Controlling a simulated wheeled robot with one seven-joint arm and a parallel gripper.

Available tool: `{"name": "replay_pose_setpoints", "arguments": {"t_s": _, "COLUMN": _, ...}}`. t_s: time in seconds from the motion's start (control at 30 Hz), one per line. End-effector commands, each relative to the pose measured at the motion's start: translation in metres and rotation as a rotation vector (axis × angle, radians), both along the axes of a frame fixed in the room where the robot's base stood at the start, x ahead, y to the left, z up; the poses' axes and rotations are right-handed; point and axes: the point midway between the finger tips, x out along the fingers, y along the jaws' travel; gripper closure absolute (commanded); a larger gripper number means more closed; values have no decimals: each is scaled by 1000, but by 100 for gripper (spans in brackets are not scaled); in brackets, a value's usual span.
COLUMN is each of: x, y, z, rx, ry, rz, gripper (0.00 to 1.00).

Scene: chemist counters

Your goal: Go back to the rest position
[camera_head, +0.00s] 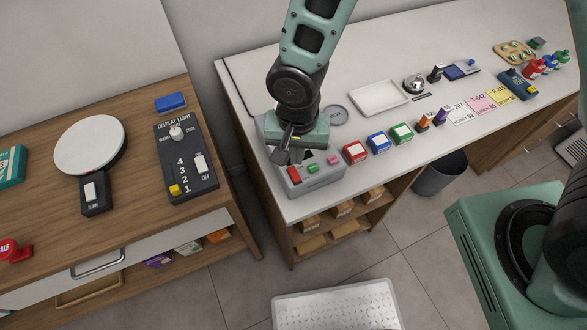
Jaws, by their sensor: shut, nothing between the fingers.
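My gripper (287,157) hangs at the end of my green and black arm over the left end of the white counter (240,75). Its fingers are shut and empty, pointing down. It is just above or beside a grey device (318,178) with a red button (294,174), a green button (313,168) and a pink button (333,160). Whether the fingertips touch the device I cannot tell. The gripper hides the device's back part.
On the counter stand red (355,152), blue (379,142) and green (401,133) boxes, a white tray (378,110) and a bell (414,83). A wooden counter at left holds a display light panel (186,163) and a round white plate (88,144). A bin (440,172) stands on the floor.

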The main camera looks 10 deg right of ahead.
Motion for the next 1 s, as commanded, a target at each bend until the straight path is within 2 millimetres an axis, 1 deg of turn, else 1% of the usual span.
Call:
{"name": "replay_pose_setpoints", "arguments": {"t_s": 0.47, "x": 0, "y": 0, "z": 0, "rx": 0, "ry": 0, "rz": 0, "gripper": 100}}
{"name": "replay_pose_setpoints", "arguments": {"t_s": 0.5, "x": 0, "y": -1, "z": 2, "rx": 3, "ry": -3, "rz": 13, "gripper": 100}}
{"name": "replay_pose_setpoints", "arguments": {"t_s": 0.57, "x": -1, "y": -3, "z": 9, "rx": 8, "ry": -6, "rz": 50, "gripper": 100}}
{"name": "replay_pose_setpoints", "arguments": {"t_s": 0.67, "x": -8, "y": -10, "z": 26, "rx": 16, "ry": -10, "rz": 146, "gripper": 100}}
{"name": "replay_pose_setpoints", "arguments": {"t_s": 0.77, "x": -21, "y": -21, "z": 47, "rx": 25, "ry": -15, "rz": 282, "gripper": 100}}
{"name": "replay_pose_setpoints", "arguments": {"t_s": 0.9, "x": -47, "y": -42, "z": 71, "rx": 34, "ry": -20, "rz": 490, "gripper": 100}}
{"name": "replay_pose_setpoints", "arguments": {"t_s": 1.0, "x": -68, "y": -56, "z": 82, "rx": 41, "ry": -22, "rz": 635, "gripper": 100}}
